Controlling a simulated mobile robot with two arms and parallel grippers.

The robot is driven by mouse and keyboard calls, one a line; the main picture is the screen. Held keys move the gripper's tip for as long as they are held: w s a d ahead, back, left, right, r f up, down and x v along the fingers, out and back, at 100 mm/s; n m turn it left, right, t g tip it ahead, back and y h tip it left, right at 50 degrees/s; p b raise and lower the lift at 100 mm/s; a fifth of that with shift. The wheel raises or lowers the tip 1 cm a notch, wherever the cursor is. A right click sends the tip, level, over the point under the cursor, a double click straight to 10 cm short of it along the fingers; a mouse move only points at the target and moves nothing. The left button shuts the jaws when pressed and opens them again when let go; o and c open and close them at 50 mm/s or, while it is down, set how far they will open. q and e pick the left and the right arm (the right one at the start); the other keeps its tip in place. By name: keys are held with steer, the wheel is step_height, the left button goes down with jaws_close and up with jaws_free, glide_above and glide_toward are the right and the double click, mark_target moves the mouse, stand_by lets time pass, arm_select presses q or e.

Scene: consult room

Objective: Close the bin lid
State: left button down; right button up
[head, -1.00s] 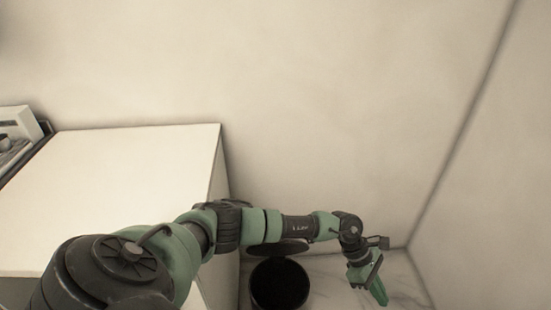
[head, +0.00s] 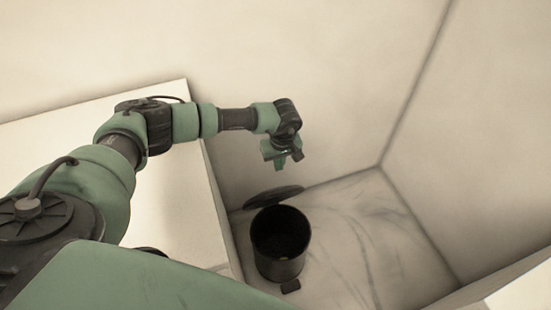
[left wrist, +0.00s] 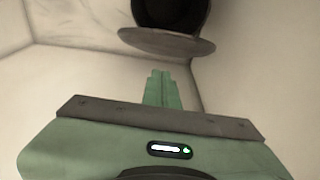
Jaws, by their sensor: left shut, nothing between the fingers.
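A black round bin (head: 281,256) stands on the floor near the wall, beside the white cabinet. Its mouth is open. The dark round lid (head: 273,197) is raised at the back of the rim, on the wall side. In the left wrist view the lid (left wrist: 166,42) shows edge-on beyond my fingertips, with the dark bin (left wrist: 170,12) behind it. My left gripper (head: 282,165) is shut and empty, above the lid near the wall, apart from it. The left gripper's closed fingers (left wrist: 162,88) also show in the left wrist view. My right gripper is not seen.
A white cabinet (head: 170,205) stands left of the bin, under my left arm. Walls meet in a corner (head: 380,165) to the right. The marbled floor (head: 365,235) right of the bin is clear. A small pedal (head: 290,286) juts from the bin's front.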

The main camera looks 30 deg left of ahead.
arm_select(q)
glide_above(279, 190)
steer(key=w+a, duration=0.2)
step_height(279, 190, down, 6)
steer(key=shift+s+f, duration=0.1)
steer(key=shift+s+d+f+p, duration=0.15)
steer(key=shift+s+d+p, duration=0.2)
steer(key=shift+s+d, duration=0.2)
steer(key=shift+s+d+f+p, duration=0.15)
steer(key=shift+s+d+p, duration=0.25)
steer(key=shift+d, duration=0.25)
steer(key=shift+s+d+f, duration=0.1)
steer(key=shift+s+d, duration=0.05)
steer(key=shift+s, duration=0.05)
steer(key=shift+f, duration=0.15)
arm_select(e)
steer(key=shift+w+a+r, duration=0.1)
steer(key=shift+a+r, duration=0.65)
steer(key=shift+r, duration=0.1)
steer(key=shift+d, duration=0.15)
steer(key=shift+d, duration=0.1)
